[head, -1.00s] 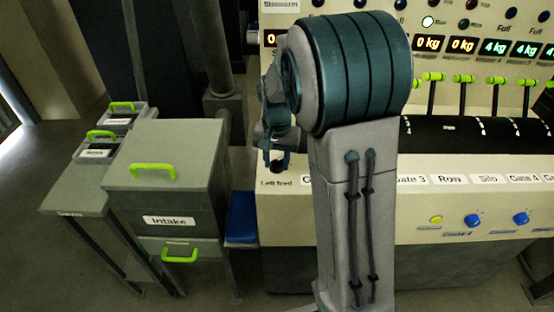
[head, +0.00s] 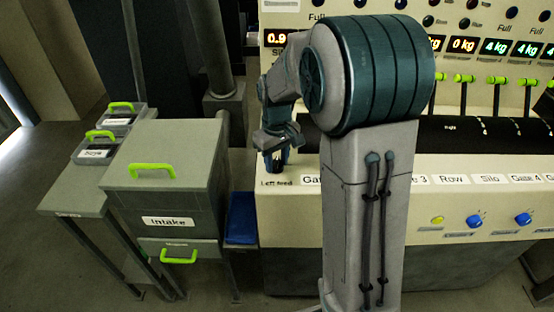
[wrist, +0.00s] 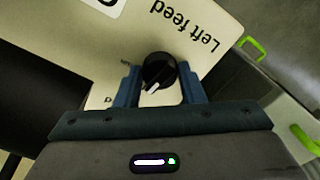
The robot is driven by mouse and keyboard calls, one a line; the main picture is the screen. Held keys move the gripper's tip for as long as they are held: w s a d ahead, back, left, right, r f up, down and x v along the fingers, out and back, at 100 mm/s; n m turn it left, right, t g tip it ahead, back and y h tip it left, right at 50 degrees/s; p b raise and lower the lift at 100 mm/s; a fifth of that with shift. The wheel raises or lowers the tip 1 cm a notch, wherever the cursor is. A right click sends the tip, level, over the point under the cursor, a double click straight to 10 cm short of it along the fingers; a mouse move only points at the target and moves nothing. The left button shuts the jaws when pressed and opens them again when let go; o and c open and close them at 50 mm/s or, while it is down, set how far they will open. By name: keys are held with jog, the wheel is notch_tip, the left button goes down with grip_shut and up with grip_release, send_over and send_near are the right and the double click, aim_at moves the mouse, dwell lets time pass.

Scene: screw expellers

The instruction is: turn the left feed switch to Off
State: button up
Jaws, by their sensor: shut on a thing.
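The left feed switch is a round black knob (wrist: 158,70) with a white pointer line, on the cream panel beside the printed words "Left feed" (wrist: 187,32). In the wrist view the pointer faces down and slightly left. My gripper (wrist: 160,88) has one blue finger on each side of the knob and is shut on it. The small position labels left of the knob are partly hidden by a finger. In the head view my gripper (head: 277,160) reaches down to the panel's left end, above the "Left feed" label (head: 277,183), and mostly hides the knob.
The Intake cabinet (head: 165,185) with green handles stands left of the panel. A blue box (head: 242,218) sits between them. Two trays with green handles rest on a grey table (head: 75,188) further left. Levers (head: 462,95) and blue knobs (head: 473,221) line the console to the right.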

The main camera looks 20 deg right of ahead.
aim_at(277, 161)
jog(key=shift+n, duration=0.7)
jog(key=o, duration=1)
notch_tip(277, 161, up, 14)
jog(key=shift+f, duration=0.1)
